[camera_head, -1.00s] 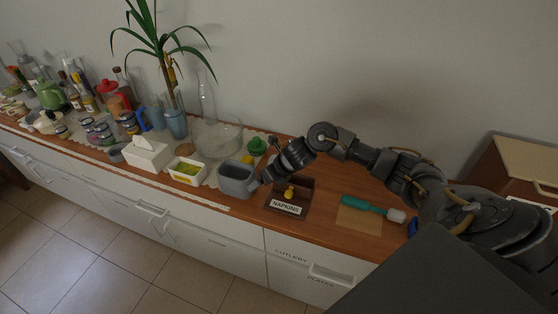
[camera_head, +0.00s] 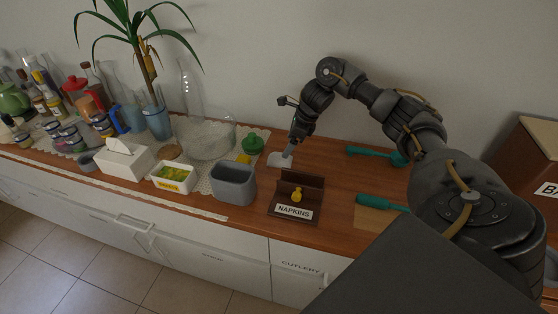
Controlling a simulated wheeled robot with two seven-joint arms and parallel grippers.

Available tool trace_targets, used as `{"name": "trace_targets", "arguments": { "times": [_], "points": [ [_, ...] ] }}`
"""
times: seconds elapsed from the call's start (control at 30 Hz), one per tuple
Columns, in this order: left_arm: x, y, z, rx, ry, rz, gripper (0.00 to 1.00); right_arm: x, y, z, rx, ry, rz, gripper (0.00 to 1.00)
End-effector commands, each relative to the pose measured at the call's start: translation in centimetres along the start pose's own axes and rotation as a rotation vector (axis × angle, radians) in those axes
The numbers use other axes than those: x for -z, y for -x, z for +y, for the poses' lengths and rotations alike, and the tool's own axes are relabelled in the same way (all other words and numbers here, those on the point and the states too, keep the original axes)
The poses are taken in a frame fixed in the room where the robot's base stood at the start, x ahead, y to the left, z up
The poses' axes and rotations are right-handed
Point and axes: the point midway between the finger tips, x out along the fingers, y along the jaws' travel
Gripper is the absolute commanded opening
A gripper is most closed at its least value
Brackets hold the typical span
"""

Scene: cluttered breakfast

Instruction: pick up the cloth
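A small pale grey-white patch (camera_head: 276,160), which looks like a folded cloth, lies on the wooden counter (camera_head: 325,160) behind the napkin box. My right gripper (camera_head: 288,156) points down at its right edge, touching or just above it. The fingers are small and partly merge with the pale patch, so I cannot tell whether they are open or shut, or whether they hold it. A flat tan square (camera_head: 372,221) lies farther right under a teal-handled tool (camera_head: 380,202); its material is unclear. My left gripper is not in view.
The brown napkin box (camera_head: 302,188) with a yellow knob stands in front of my gripper. Another teal tool (camera_head: 373,152) lies to the right.

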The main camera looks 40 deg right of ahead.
Motion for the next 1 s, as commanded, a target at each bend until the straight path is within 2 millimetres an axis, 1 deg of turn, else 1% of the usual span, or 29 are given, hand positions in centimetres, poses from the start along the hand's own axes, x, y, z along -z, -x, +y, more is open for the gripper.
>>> {"name": "trace_targets", "arguments": {
  "times": [0.03, 0.13, 0.3, 0.4, 0.47, 0.57, 0.7, 0.8, 1.0],
  "points": [
    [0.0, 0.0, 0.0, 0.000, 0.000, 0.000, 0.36, -0.1, -0.8, 0.1, -0.003, -0.001, -0.001, 0.82],
    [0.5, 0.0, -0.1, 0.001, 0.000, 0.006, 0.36, -0.2, -1.8, 0.1, -0.001, 0.000, -0.001, 0.82],
    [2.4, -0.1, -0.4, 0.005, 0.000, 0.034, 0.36, -0.3, -2.3, 0.1, -0.001, 0.003, -0.002, 0.82],
    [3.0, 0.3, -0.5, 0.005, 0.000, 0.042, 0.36, -0.5, -2.8, 0.1, -0.003, 0.003, -0.001, 0.82],
    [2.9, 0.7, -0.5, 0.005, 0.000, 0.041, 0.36, -0.5, -3.4, 0.2, -0.004, 0.001, 0.001, 0.82],
    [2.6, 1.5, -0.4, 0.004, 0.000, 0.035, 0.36, -0.8, -5.0, 0.3, -0.005, 0.001, 0.000, 0.82],
    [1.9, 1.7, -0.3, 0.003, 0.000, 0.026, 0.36, -0.7, -6.9, 0.2, -0.003, 0.001, 0.000, 0.82],
    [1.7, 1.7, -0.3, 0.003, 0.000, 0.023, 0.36, -0.7, -7.5, 0.2, -0.001, 0.004, -0.001, 0.82],
    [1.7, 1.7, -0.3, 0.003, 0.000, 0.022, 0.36, -0.7, -7.5, 0.1, 0.000, 0.004, -0.002, 0.82]
  ]
}}
